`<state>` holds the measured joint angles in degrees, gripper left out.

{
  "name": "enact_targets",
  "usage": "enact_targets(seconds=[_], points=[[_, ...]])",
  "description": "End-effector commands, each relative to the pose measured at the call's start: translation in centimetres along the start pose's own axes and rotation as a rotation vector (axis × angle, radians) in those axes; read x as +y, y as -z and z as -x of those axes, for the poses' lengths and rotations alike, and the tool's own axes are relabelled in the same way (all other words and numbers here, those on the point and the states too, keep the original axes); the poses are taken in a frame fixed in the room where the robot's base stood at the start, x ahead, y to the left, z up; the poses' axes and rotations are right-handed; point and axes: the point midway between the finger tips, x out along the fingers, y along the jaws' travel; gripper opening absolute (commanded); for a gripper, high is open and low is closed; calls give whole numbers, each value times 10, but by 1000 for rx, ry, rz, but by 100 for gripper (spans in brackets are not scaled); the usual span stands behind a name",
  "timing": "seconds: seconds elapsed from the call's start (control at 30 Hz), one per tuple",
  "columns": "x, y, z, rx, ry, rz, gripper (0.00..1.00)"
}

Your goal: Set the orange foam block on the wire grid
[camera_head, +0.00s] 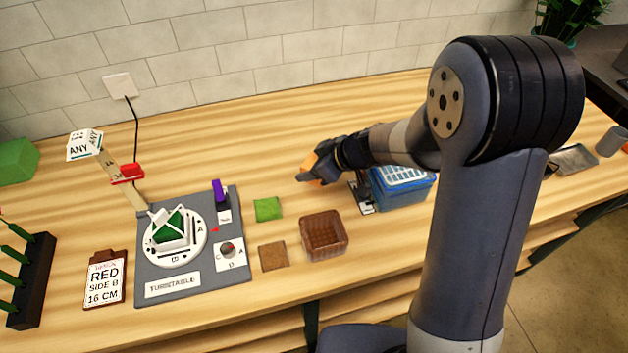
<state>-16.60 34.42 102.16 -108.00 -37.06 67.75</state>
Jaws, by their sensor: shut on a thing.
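My gripper (312,171) is shut on the orange foam block (310,162) and holds it over the middle of the table. Only part of the block shows; the dark fingers and wrist cover the rest. A white grid (408,171) lies on top of a blue bin (405,194) to the right of my gripper. It looks like the wire grid, and my arm hides part of it. The block is apart from the grid, to its left.
A brown basket (324,241), a green square (267,209) and a brown square (273,256) are near the gripper. The grey turntable board (188,288) with a purple lever (220,192) is left of them.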

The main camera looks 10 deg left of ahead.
Motion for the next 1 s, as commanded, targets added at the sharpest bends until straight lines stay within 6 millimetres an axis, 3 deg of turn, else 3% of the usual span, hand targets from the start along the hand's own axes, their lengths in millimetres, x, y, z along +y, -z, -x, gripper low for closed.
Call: enact_targets(seconds=[0.4, 0.83, 0.87, 1.0], points=[[0, -36, -36, 0, 0, -2, 28], [0, -40, -40, 0, 0, -1, 28], [0, -39, -39, 1, -1, -1, 54], [0, -39, -39, 1, -1, 0, 66]])
